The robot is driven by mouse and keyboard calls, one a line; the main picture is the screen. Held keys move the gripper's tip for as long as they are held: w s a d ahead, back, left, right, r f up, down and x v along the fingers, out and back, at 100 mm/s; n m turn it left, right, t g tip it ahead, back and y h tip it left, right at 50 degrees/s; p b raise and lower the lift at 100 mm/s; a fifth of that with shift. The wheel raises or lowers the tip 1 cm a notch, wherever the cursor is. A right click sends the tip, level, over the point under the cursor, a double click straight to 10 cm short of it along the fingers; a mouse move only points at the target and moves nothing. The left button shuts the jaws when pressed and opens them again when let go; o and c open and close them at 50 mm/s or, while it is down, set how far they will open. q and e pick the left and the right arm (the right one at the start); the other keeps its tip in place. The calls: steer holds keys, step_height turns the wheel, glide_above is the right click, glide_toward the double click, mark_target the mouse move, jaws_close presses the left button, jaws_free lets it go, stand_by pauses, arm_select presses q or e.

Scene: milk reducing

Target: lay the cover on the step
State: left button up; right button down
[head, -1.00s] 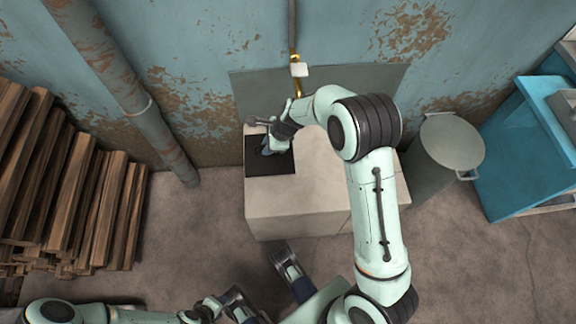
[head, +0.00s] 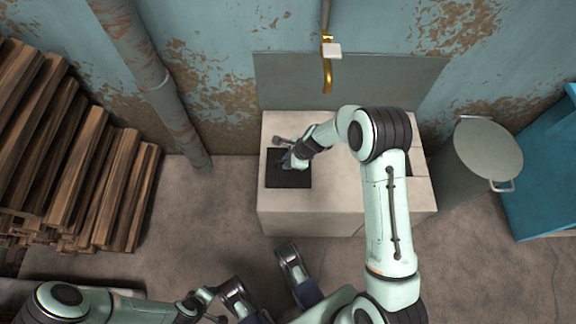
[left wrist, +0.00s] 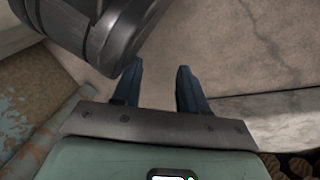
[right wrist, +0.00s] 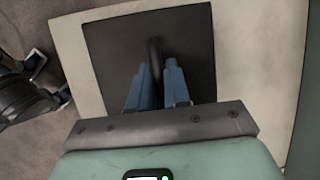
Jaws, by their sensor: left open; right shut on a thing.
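The cover (head: 289,180) is a flat black square plate with a dark loop handle (right wrist: 155,55). In the head view it is over the left end of the pale block (head: 310,224), which I take as the step. The plate looks level; I cannot tell whether it touches the top. My right gripper (right wrist: 157,68) is shut on the handle from above, hiding part of it; in the head view it shows over the plate (head: 288,161). My left gripper (left wrist: 157,72) is open and empty, away from the block, with bare floor beyond its fingers.
A dark opening (head: 408,163) in the block's top is partly hidden by my right arm. A grey lidded bin (head: 480,160) stands right of the block. Stacked wood (head: 80,170) is at left. A brass tap pipe (head: 327,75) hangs on the wall behind.

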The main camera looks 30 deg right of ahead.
step_height(320, 180, down, 3)
steer(key=shift+f+b, duration=0.1)
steer(key=shift+b, duration=0.4)
arm_select(q)
steer(key=shift+s+a+f+g, duration=0.2)
steer(key=shift+s+f+g, duration=0.3)
steer(key=shift+s+f, duration=0.65)
steer(key=shift+s, duration=0.2)
arm_select(e)
steer(key=shift+f, duration=0.15)
steer(key=shift+f, duration=0.1)
steer(key=c, duration=1.1)
jaws_free()
arm_select(q)
steer(key=shift+s, duration=0.1)
